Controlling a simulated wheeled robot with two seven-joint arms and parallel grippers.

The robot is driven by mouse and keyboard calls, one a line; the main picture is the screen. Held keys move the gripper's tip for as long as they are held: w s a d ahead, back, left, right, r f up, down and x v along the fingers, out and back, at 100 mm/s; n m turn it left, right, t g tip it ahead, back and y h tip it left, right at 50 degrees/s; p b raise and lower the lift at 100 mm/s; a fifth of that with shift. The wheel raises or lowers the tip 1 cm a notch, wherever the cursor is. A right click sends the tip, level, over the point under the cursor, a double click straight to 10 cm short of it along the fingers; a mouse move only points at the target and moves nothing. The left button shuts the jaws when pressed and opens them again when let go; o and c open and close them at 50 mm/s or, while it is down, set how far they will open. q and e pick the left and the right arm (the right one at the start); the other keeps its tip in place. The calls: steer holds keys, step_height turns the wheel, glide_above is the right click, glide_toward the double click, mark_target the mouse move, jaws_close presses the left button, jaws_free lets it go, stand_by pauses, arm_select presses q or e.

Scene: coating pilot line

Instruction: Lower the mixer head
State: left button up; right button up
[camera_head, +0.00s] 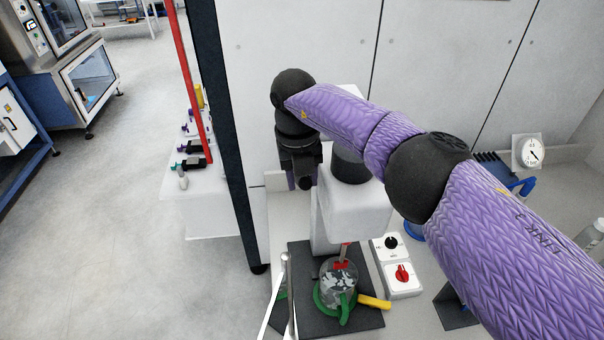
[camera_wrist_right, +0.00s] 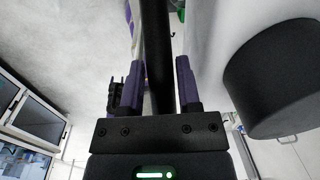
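The mixer is a white stand with a white head (camera_head: 357,205) and a black cap (camera_head: 350,165). The cap also shows large at the right in the wrist view (camera_wrist_right: 285,80). A red stirrer (camera_head: 343,256) comes down from the head to the glass vessel (camera_head: 338,283), which has a green holder. My right gripper (camera_head: 301,182) points down, just left of the head. In the wrist view a dark bar (camera_wrist_right: 158,50) runs between its purple fingers (camera_wrist_right: 160,85). Whether they press on the bar is unclear. My left gripper is out of view.
A control box (camera_head: 403,278) with black and red knobs stands right of the vessel. A yellow handle (camera_head: 374,302) lies beside the vessel on the dark base plate (camera_head: 365,320). A dark post (camera_head: 228,120) rises left of my gripper. My right forearm covers part of the bench.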

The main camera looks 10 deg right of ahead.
jaws_close()
steer(key=shift+r, duration=0.1)
stand_by(1.1)
